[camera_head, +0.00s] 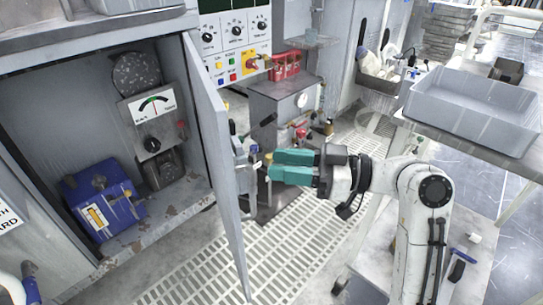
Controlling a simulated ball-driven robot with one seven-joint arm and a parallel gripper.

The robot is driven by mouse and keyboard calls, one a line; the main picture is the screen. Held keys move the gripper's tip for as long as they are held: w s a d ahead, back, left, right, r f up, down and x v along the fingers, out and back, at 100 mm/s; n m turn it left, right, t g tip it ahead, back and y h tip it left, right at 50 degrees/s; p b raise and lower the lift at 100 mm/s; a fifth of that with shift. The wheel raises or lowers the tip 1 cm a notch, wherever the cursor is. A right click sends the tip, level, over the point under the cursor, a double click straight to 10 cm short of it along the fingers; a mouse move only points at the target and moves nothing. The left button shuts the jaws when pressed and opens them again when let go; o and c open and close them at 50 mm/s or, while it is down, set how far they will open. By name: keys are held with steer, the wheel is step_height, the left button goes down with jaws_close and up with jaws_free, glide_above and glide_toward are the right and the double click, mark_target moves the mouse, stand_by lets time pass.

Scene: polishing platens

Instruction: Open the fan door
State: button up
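The fan door (212,130) is a grey metal panel, hinged on the right side of a grey cabinet (184,203). It stands swung well out from the cabinet, so the inside shows. A handle-like fitting (246,150) sticks out from the door's right-hand face. My gripper (271,166), with two green fingers, points left just right of this fitting. The fingers lie close together, and I cannot tell whether they touch anything or are fully shut. No held object shows between them.
Inside the cabinet are a blue box (103,200), a dial gauge (153,106) and a round dark disc (136,74). A control panel (236,40) and red parts (285,66) stand behind. A grey tray (470,108) is at right. The grated floor (300,245) below is clear.

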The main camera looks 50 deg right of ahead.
steer(key=s+r+p, duration=0.2)
steer(key=s+p, duration=0.3)
steer(key=p, duration=0.2)
steer(key=shift+s+a+r, duration=0.25)
steer(key=shift+s+a, duration=0.1)
steer(key=shift+a, duration=0.1)
